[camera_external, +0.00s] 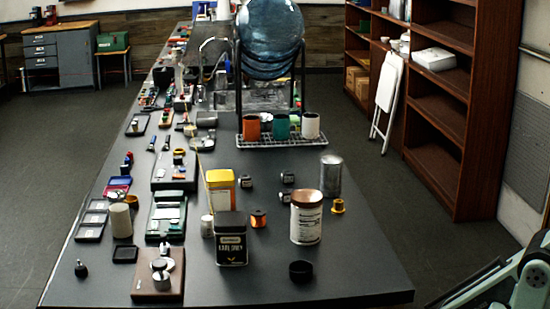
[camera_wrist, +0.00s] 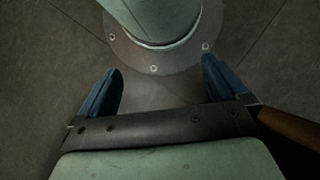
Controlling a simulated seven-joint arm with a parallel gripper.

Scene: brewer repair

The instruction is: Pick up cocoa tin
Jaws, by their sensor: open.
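A round tin (camera_external: 306,218) with a copper-brown lid and a white and brown label stands upright near the front right of the dark table. It looks most like the cocoa tin, but its label is too small to read. A black square tin (camera_external: 231,240) stands left of it and closer to the front. A yellow and white square tin (camera_external: 220,190) stands behind the black one. My gripper (camera_wrist: 162,85) shows in the wrist view with its two blue fingers wide apart and nothing between them. It is over the grey floor by my base, away from the tins. The external view does not show it.
A small black cup (camera_external: 301,271) stands in front of the round tin. A grey metal canister (camera_external: 331,175) and an orange spool (camera_external: 338,206) stand behind it. Several small tools and trays crowd the table's left side. The table's right front (camera_external: 365,265) is clear.

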